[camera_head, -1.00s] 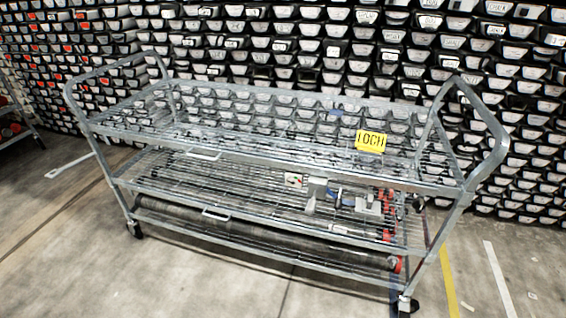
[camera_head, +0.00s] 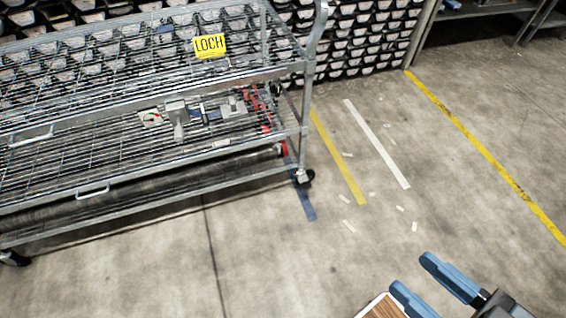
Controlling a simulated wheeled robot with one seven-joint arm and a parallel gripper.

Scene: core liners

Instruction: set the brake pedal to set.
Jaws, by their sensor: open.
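A metal wire-shelf cart (camera_head: 200,152) fills the left of the head view. At its near right corner is a black caster (camera_head: 305,178) with a pale metal part above it. The brake pedal is too small to make out for certain there, so I cannot tell its setting. My gripper (camera_head: 411,274) is at the bottom right, with two blue fingers apart and nothing between them. In the picture it is right of and below the caster, well apart from it.
The cart carries a yellow LOCH sign (camera_head: 210,45), with grey and red parts on a lower shelf. Racks of core trays (camera_head: 365,40) stand behind. The concrete floor right of the cart is open, with a white stripe (camera_head: 376,143) and yellow lines. A brown, white-edged panel (camera_head: 383,308) shows below.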

